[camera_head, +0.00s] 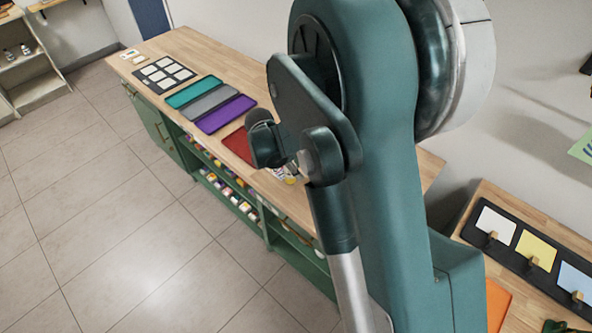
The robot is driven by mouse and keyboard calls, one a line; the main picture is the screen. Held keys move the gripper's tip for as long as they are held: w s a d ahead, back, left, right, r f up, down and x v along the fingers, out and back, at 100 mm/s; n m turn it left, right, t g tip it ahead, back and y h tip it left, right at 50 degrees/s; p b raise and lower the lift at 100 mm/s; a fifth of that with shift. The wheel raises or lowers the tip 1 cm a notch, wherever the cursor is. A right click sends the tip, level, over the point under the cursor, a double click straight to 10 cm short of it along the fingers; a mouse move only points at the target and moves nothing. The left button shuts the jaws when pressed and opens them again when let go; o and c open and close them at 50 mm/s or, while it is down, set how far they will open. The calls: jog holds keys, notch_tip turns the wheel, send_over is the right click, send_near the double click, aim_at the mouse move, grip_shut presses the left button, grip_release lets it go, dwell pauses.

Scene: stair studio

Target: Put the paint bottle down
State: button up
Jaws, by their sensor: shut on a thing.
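My arm fills the middle of the head view, and my gripper cannot be made out; it is hidden behind the arm or outside the frame. No paint bottle can be singled out as the held one. Small pale and yellowish items (289,174) show beside my arm at the workbench, too small and covered to identify. The long wooden workbench (190,48) runs from the upper left to behind my arm. A teal mat (193,91), a grey mat (208,103), a purple mat (225,114) and a partly covered red mat (238,143) lie on it.
Several small coloured containers (232,193) stand on the green shelf below the bench top. A black board with pale squares (164,74) lies at the far end. At right, a second wooden table (510,213) bears a black rack with coloured cards (538,251). The tiled floor (110,215) is clear.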

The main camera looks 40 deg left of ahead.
aim_at(285, 168)
jog(key=shift+f, duration=0.1)
jog(key=o, duration=0.5)
jog(key=shift+f, duration=0.1)
jog(key=o, duration=0.4)
jog(key=shift+r, duration=0.2)
jog(key=v, duration=1.2)
jog(key=shift+w+d, duration=0.1)
dwell(0.6)
